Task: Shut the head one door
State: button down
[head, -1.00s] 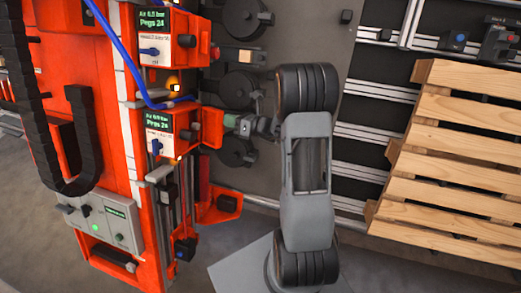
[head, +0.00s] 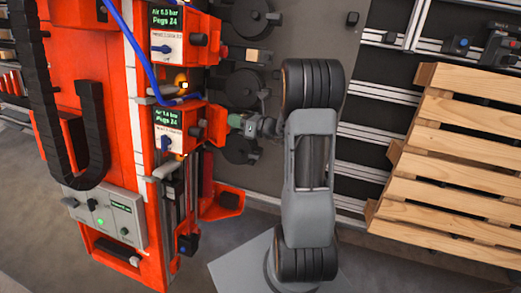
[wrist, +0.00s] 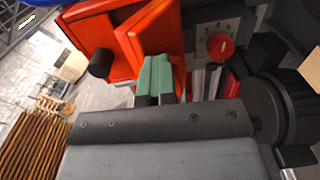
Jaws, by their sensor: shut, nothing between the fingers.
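The red gantry carries an upper and a lower head, each with a small display; I cannot read which is head one. A red door (head: 215,124) stands out beside the lower head's display (head: 168,117). In the wrist view the red door (wrist: 150,38) appears angled outward, with a black knob (wrist: 100,63) at its left. My gripper (head: 251,126) is just right of the lower door in the head view. Its green fingers (wrist: 155,74) are shut and empty, in front of the door's lower part; I cannot tell whether they touch it.
A red dial (wrist: 220,46) with numbers is right of the door. Dark round discs (head: 244,88) line the grey panel behind my gripper. A wooden pallet (head: 455,150) stands at the right. A blue hose (head: 135,50) and a black cable chain (head: 45,110) hang on the gantry.

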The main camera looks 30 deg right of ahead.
jog(key=shift+s+a+r, duration=0.15)
jog(key=shift+a+r, duration=0.1)
jog(key=shift+r, duration=0.05)
jog(key=shift+s+r, duration=0.25)
jog(key=shift+s, duration=0.8)
jog(key=shift+n, duration=0.3)
jog(key=shift+p+v, duration=0.6)
jog(key=shift+v, duration=2.25)
